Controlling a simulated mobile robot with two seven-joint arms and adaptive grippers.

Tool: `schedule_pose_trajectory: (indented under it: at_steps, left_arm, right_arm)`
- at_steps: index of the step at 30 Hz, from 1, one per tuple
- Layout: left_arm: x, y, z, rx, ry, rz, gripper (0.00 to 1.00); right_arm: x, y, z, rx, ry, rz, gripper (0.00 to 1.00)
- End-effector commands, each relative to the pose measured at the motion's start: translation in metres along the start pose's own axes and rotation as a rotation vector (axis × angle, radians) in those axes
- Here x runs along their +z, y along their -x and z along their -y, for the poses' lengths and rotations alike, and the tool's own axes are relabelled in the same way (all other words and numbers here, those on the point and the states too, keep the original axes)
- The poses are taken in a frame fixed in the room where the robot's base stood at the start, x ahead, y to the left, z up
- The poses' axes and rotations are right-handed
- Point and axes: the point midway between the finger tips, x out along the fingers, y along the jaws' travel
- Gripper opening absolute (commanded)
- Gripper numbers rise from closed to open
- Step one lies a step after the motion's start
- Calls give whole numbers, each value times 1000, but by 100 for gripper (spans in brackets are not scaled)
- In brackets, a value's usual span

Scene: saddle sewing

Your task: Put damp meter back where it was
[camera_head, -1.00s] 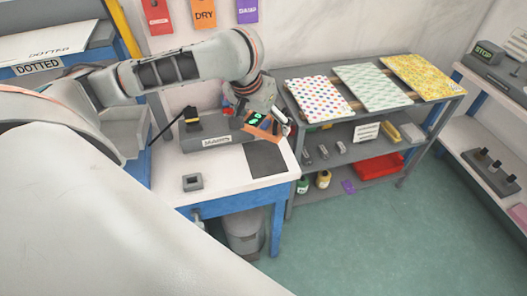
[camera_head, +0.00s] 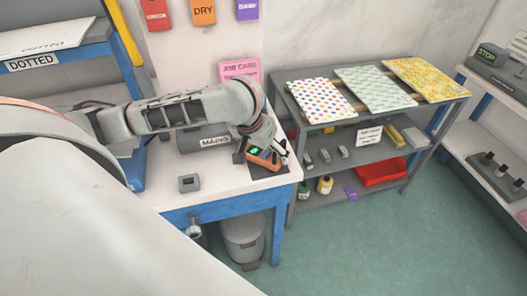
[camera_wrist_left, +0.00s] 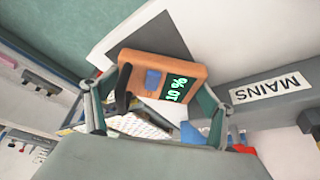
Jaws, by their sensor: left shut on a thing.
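The damp meter (camera_head: 259,158) is an orange block with a green lit display, held over the dark mat (camera_head: 267,172) at the right end of the white bench. My left gripper (camera_head: 264,151) is shut on it. In the left wrist view the meter (camera_wrist_left: 190,72) sits between the two fingers, its display reading in green digits, with a blue button and a black part beside it. The dark mat (camera_wrist_left: 116,42) shows behind it there. I cannot tell whether the meter touches the mat. My right gripper is not in view.
The grey MAINS box (camera_head: 190,143) stands on the bench left of the meter. A small grey square block (camera_head: 189,183) lies nearer the front edge. A grey shelf rack (camera_head: 284,90) with patterned sheets stands close on the right. A bin (camera_head: 243,232) is below the bench.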

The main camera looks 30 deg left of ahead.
Motion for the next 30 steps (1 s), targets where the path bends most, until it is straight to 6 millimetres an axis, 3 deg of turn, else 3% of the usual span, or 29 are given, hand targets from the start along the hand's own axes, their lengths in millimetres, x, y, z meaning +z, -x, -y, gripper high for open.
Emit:
schedule_pose_trajectory:
  at_steps: [5,6,7,19,23,30]
  left_arm:
    - [0,0,0,0,0,0,51]
    - [0,-1,0,0,0,0,93]
    - [0,-1,0,0,0,0,100]
    - [0,2,0,0,0,-1,100]
    - [-2,20,0,-1,-2,-3,100]
    - [-3,70,0,-1,-2,-4,100]
  right_arm:
    - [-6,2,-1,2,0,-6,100]
    - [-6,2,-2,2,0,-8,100]
    - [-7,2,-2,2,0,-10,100]
    - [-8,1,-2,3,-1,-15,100]
    - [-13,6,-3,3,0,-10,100]
    - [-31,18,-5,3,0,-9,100]
